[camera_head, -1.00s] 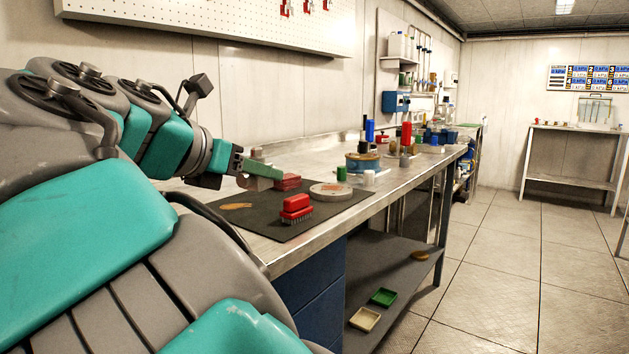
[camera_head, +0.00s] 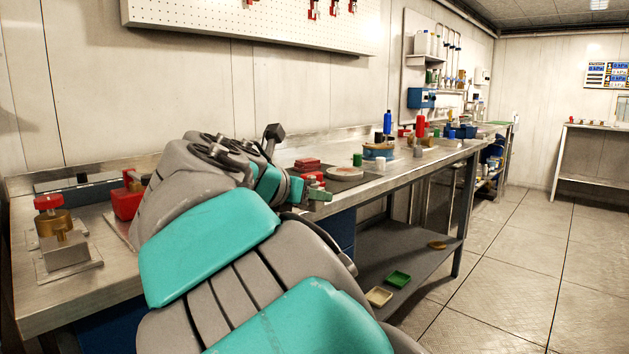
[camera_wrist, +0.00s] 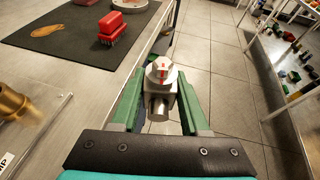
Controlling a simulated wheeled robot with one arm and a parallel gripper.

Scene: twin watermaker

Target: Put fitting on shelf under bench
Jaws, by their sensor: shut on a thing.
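My gripper (camera_wrist: 160,105) is shut on a metal fitting (camera_wrist: 161,75), a grey block with a round top and a red mark, held between the green fingers in the wrist view. There, it hangs just beyond the bench's front edge, above the floor. In the head view, my gripper (camera_head: 316,197) shows at the bench front and the fitting cannot be made out. The shelf under the bench (camera_head: 418,262) is a grey board below and to the right of my gripper. A green tray (camera_head: 398,280), a cream tray (camera_head: 379,297) and a tan round thing (camera_head: 437,245) lie on it.
A red brush (camera_wrist: 112,30) lies on the dark mat (camera_wrist: 65,58) on the bench (camera_head: 375,186). A brass-and-grey device with a red knob (camera_head: 62,235) stands at the bench's left end. The shelf has bare room between the trays and the tan thing.

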